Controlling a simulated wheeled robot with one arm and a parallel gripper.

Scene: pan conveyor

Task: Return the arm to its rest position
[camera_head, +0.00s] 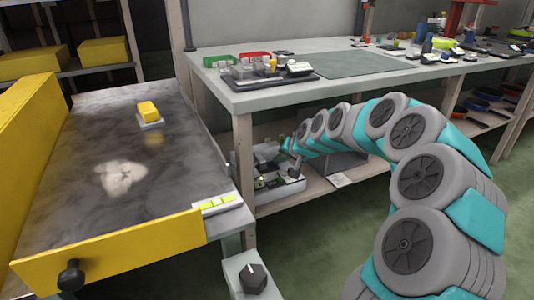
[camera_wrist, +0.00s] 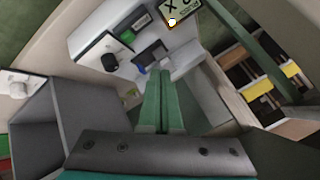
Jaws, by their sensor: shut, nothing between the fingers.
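My arm, grey with teal joints, curves in the head view from the bottom right up and over to the left. Its far end reaches down beside the workbench's near left leg, at the level of the lower shelf. My gripper shows in the wrist view (camera_wrist: 160,76) with its two green fingers side by side and touching, nothing between them. In the head view the gripper is small and dark, and its fingers are hard to make out.
The workbench (camera_head: 225,98) bears trays, tools and a green mat (camera_head: 358,65). A pale device (camera_head: 285,192) lies on its lower shelf near my arm's end. Left is a conveyor (camera_head: 75,190) with a yellow block (camera_head: 148,109) and yellow side guards. Green floor is open at right.

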